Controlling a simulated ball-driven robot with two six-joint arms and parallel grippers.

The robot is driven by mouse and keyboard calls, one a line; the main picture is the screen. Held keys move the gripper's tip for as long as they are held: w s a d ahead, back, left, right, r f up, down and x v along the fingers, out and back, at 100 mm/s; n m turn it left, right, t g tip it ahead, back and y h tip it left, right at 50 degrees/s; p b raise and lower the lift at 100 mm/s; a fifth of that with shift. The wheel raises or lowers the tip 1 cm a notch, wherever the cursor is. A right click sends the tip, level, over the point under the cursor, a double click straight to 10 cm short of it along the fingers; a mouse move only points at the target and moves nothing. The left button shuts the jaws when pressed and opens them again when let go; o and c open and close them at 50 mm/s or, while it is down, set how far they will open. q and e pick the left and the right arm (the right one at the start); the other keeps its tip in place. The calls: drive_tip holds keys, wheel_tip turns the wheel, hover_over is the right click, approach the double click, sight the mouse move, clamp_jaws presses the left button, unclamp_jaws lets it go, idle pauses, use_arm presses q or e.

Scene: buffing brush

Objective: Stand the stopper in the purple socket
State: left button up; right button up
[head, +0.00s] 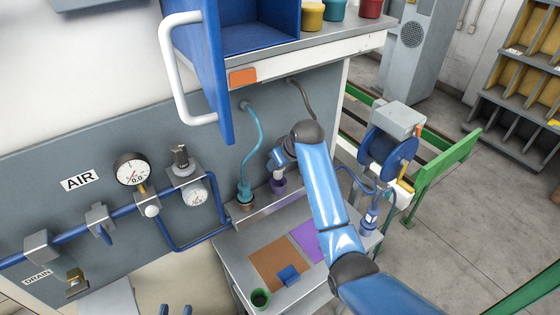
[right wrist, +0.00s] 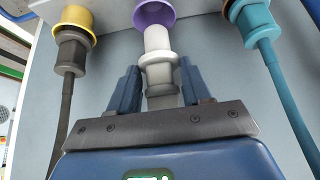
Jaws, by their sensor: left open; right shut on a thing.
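The purple socket (head: 277,186) sits on the ledge at the foot of the grey panel; its ring shows at the top of the right wrist view (right wrist: 153,13). My right gripper (head: 279,164) is shut on the stopper (right wrist: 157,60), whose pale tip points at the purple ring. The tip meets the ring's near edge in the picture; I cannot tell whether it has entered. In the head view the gripper hides most of the stopper. My left gripper (head: 175,309) is open and empty at the bottom edge, with only its fingertips showing.
A teal hose (head: 258,140) runs into the brown socket (head: 245,203) beside the purple one. A yellow socket (right wrist: 77,24) holds a dark hose plug on the other side. A blue cabinet door (head: 212,70) hangs open above.

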sight(281, 173)
drive_tip(key=shift+f, duration=0.15)
idle(0.5)
drive_tip(key=shift+f, duration=0.4)
drive_tip(key=shift+f+b, duration=0.4)
idle(0.4)
drive_tip(key=shift+f+b, duration=0.3)
drive_tip(key=shift+f, duration=0.4)
drive_tip(key=shift+f, duration=0.35)
drive_tip(key=shift+f+b, duration=0.3)
drive_tip(key=shift+f, duration=0.15)
idle(0.4)
drive_tip(key=o, duration=1.1)
